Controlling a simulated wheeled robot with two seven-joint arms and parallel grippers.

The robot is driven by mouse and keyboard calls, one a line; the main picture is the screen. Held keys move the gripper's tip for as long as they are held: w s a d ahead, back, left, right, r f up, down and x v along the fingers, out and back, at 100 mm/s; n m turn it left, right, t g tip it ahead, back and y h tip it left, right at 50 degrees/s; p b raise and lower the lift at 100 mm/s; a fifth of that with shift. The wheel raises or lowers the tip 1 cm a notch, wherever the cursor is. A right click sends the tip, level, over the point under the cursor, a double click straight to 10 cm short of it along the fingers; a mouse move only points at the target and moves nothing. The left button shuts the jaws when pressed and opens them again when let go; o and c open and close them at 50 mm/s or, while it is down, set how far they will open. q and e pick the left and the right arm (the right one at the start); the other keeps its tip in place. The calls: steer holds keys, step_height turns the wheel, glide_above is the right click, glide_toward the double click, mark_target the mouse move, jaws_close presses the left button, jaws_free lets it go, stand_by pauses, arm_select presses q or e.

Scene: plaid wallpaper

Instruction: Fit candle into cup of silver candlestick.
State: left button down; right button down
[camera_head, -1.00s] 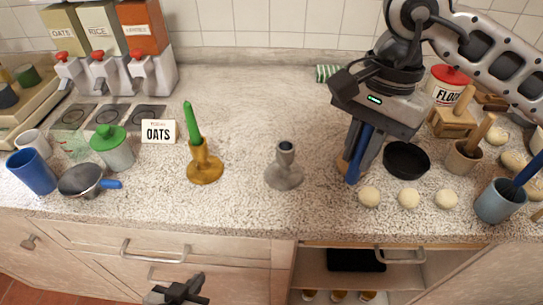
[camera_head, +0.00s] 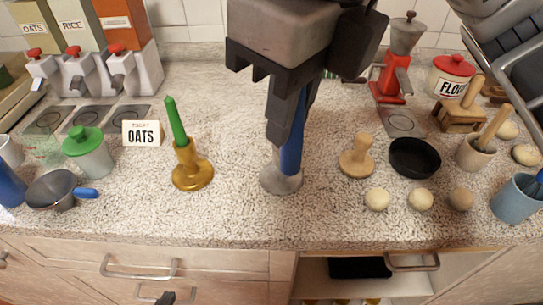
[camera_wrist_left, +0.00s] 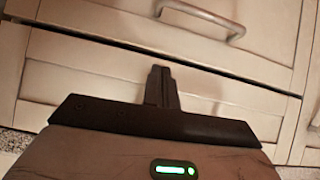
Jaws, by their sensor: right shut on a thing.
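My right gripper (camera_head: 288,135) is shut on the blue candle (camera_head: 291,158), which points down, slightly tilted. The candle's lower end is over the silver candlestick (camera_head: 281,184), in line with its cup. The gripper and candle hide the cup, so I cannot tell whether the candle is inside it or just above or in front of it. The candlestick stands upright on the counter. My left gripper (camera_head: 166,298) is low at the bottom edge, before the drawers. In the left wrist view its fingers (camera_wrist_left: 161,84) are together and empty.
A gold candlestick (camera_head: 193,175) with a green candle (camera_head: 175,122) stands to the left. A wooden piece (camera_head: 357,158), a black dish (camera_head: 414,158) and several dough balls (camera_head: 420,199) lie to the right. The counter (camera_head: 237,215) is bare on both sides of the silver candlestick.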

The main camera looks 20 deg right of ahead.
steer(key=shift+m, duration=0.3)
steer(key=w+d+f, duration=0.1)
steer(key=w+f, duration=0.3)
steer(key=w+d+f+p, duration=0.1)
steer(key=w+f, duration=0.3)
steer(key=w, duration=0.1)
steer(key=w+d+f+p, duration=0.1)
steer(key=w+f, duration=0.3)
steer(key=shift+w+d, duration=0.15)
steer(key=shift+d, duration=0.15)
steer(key=shift+f+p, duration=0.3)
steer(key=shift+f, duration=0.1)
arm_select(q)
steer(key=shift+w+a+r, duration=0.1)
steer(key=shift+a+r, duration=0.1)
steer(key=shift+r, duration=0.4)
arm_select(e)
steer(key=shift+f, duration=0.1)
